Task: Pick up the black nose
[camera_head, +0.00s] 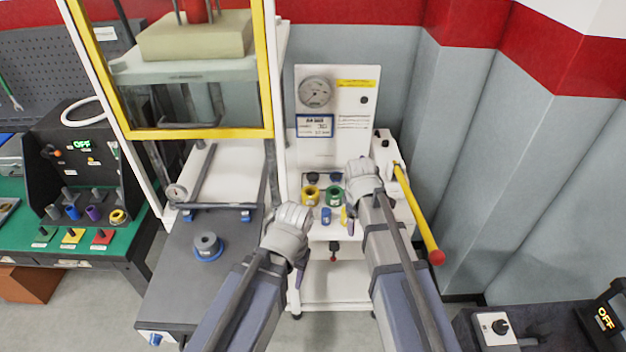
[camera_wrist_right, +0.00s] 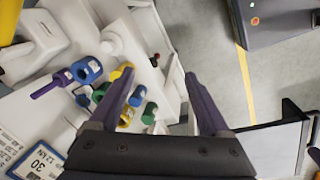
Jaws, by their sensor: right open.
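Two dark round pieces, a left one (camera_head: 312,177) and a right one (camera_head: 336,178), sit at the back of the white test stand's shelf. I cannot tell whether either is the black nose. A yellow ring (camera_head: 311,194) and a green ring (camera_head: 333,195) stand in front of them. My right gripper (camera_head: 350,224) is over the right part of this shelf, pointing down. In the right wrist view its purple fingers (camera_wrist_right: 163,88) are spread, with nothing between them. My left gripper (camera_head: 298,276) hangs in front of the stand, to the left; its jaw opening is not clear.
Blue, green and yellow parts crowd the shelf; a blue ring (camera_wrist_right: 86,70) and purple rod (camera_wrist_right: 50,88) show in the wrist view. A yellow lever (camera_head: 418,215) slants at the stand's right. A grey cylinder on a blue base (camera_head: 207,247) stands on the dark bench.

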